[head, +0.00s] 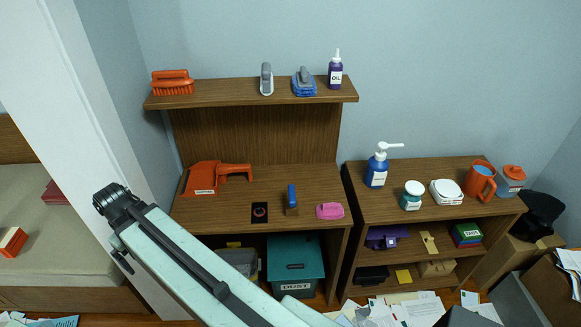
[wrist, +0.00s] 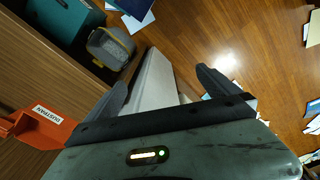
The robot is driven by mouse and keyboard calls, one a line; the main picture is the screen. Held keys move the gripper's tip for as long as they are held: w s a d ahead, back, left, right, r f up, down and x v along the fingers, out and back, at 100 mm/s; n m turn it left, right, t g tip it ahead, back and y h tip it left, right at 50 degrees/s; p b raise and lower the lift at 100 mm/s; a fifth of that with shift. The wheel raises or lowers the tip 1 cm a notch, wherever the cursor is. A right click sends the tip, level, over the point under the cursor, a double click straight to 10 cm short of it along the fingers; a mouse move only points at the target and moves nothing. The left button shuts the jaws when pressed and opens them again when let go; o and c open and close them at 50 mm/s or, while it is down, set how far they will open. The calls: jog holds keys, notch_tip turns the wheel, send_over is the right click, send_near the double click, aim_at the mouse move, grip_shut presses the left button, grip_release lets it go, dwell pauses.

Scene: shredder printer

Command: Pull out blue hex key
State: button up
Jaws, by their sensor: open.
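A blue upright piece (head: 291,195), which looks like the blue hex key's handle, stands in a small brown block (head: 291,211) on the middle board of the left shelf unit. Its lower part is hidden in the block. My gripper (wrist: 165,76) shows in the wrist view, its two dark fingers spread apart with nothing held between them. It points down toward the floor, away from the blue piece, which is not in the wrist view.
An orange dustpan (head: 205,178), a dark pad (head: 260,212) and a pink item (head: 330,211) flank the block. A shelf (head: 225,95) overhangs behind. A teal dust bin (head: 296,268) stands below. Papers (head: 400,310) litter the floor.

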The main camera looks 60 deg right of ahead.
aim_at(291, 192)
jog(key=s+d+r+n, duration=0.15)
jog(key=s+d, duration=0.25)
jog(key=d, duration=0.9)
jog(key=s+d+n, duration=0.2)
jog(key=s+d, duration=0.1)
jog(key=d, duration=1)
jog(key=s+d+n, duration=0.1)
jog(key=s+d, duration=0.4)
jog(key=s+d+g, duration=0.1)
jog(key=s+d, duration=0.5)
jog(key=s+d+n, duration=0.1)
jog(key=s+d, duration=0.5)
jog(key=shift+d+r+n+g+h, duration=0.25)
jog(key=shift+n+g+h, duration=0.05)
jog(key=shift+n+g, duration=0.1)
jog(key=f+b, duration=0.8)
jog(key=shift+s+d, duration=0.25)
jog(key=shift+r, duration=0.1)
jog(key=shift+c, duration=0.3)
